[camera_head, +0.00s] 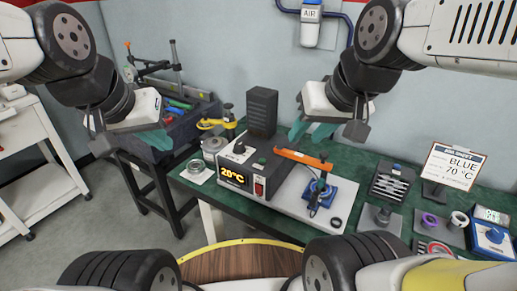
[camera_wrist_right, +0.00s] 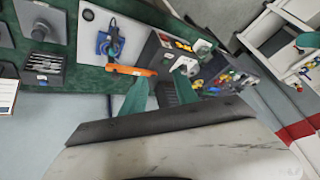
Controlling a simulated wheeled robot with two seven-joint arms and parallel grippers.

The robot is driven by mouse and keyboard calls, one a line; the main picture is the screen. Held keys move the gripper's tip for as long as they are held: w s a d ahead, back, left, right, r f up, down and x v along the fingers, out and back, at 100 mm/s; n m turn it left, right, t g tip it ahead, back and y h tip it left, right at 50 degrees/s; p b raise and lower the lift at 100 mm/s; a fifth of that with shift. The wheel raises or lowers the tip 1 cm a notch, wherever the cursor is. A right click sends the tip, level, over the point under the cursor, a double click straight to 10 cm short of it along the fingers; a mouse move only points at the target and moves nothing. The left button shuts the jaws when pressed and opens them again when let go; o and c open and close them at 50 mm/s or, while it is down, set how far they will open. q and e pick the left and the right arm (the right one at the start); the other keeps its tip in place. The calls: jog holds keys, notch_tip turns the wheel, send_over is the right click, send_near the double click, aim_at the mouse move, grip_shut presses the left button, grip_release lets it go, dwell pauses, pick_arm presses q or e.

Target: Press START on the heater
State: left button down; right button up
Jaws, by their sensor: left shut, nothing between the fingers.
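The heater (camera_head: 248,168) is a dark and grey box on the green bench in the head view. Its orange display (camera_head: 234,176) reads 20 °C. A red switch (camera_head: 259,187) with a small label is on its front, right of the display; I cannot read the START marking.
An orange lever arm (camera_head: 303,157) over a blue fixture (camera_head: 318,194) stands right of the heater. A dark finned block (camera_head: 262,112) is behind it. A tool bin (camera_head: 178,118) is at the left.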

grip_shut()
dwell(1.4)
